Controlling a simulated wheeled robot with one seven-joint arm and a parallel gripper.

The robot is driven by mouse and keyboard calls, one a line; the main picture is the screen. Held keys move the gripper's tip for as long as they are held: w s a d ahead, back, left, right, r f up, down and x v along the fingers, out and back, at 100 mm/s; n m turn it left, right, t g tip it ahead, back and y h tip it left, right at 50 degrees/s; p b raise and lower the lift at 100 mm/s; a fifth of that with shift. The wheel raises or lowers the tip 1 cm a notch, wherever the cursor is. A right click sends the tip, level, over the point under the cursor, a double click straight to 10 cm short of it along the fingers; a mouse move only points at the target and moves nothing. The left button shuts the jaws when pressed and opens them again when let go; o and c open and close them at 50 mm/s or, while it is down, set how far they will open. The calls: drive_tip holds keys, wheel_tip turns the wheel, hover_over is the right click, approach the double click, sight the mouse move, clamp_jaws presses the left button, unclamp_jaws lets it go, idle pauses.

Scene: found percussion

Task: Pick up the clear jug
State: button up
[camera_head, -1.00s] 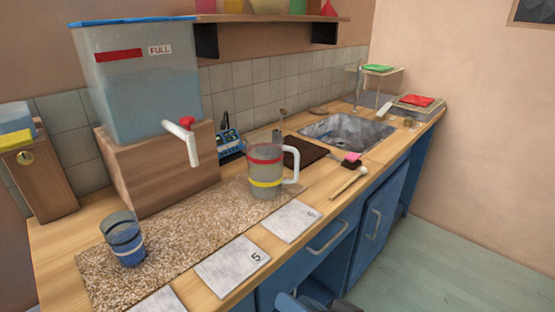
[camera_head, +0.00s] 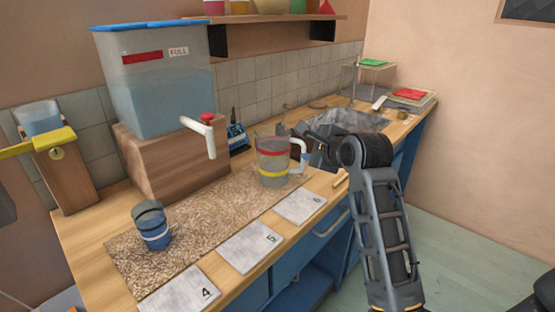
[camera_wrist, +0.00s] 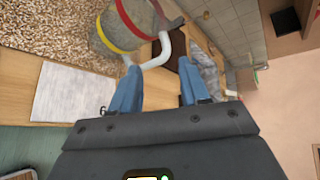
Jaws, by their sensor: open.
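The clear jug (camera_head: 272,160) stands upright on the speckled mat, with a red band near the top, a yellow band lower down and a white handle on its right. In the wrist view the jug (camera_wrist: 124,32) shows at the top, with its white handle (camera_wrist: 162,52) curving down towards my fingers. My gripper (camera_wrist: 158,85) is open, with its two blue fingers apart and the lower part of the handle just ahead of the gap between them. I cannot tell whether a finger touches it. In the head view my arm reaches in from the right and its end is beside the handle.
A blue-banded cup (camera_head: 151,225) stands on the speckled mat (camera_head: 195,215). Numbered cards (camera_head: 249,246) lie along the counter's front. A water tank (camera_head: 155,85) with a tap (camera_head: 203,135) stands on a wooden block behind.

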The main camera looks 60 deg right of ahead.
sight(299, 143)
drive_tip(key=x, duration=0.4)
drive_tip(key=p+x, duration=0.1)
drive_tip(key=x, duration=0.1)
drive_tip(key=shift+d+r, duration=0.3)
drive_tip(key=shift+w+d+f, duration=0.25)
drive_tip(key=shift+w, duration=0.05)
clamp_jaws()
